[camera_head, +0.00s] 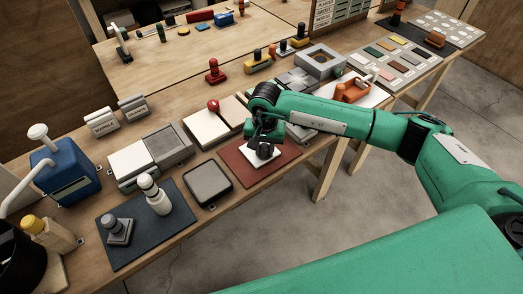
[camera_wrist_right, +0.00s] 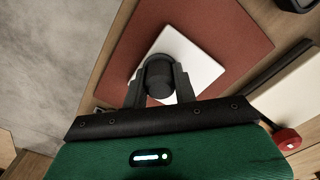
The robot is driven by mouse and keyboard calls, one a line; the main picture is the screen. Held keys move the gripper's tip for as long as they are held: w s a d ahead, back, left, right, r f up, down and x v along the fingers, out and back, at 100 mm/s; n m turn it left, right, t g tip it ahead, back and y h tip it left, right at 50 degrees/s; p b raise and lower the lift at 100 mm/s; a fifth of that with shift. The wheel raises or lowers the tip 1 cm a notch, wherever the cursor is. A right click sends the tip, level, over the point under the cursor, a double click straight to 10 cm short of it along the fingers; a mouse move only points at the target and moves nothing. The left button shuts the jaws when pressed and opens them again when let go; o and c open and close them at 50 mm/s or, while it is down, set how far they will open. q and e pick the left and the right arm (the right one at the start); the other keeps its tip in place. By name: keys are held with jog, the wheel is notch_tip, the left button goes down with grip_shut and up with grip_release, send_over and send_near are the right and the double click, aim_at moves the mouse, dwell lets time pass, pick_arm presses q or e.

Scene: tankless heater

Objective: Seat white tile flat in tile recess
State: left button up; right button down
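The white tile (camera_head: 267,158) lies flat, or just above, a reddish-brown board (camera_head: 240,176); I cannot tell if it touches. A dark round knob (camera_wrist_right: 158,78) stands over the tile, which also shows in the right wrist view (camera_wrist_right: 201,62). My right gripper (camera_head: 262,148) points down over the tile, its two fingers on either side of the knob and seemingly closed against it. The gripper hides part of the tile. A grey block with a square opening (camera_head: 301,61) stands farther back; I cannot tell whether this is the tile recess. My left gripper is not in view.
A dark shallow tray (camera_head: 208,184) and a navy mat (camera_head: 125,247) with two knobbed pieces lie left of the board. A cream panel with a red knob (camera_head: 213,105) stands behind it. An orange piece (camera_head: 352,91) is to the right. The floor in front is clear.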

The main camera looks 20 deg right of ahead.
aim_at(264, 146)
jog(key=shift+r, duration=0.4)
jog(key=shift+r, duration=0.6)
jog(key=shift+r+p, duration=1)
jog(key=shift+r, duration=1.5)
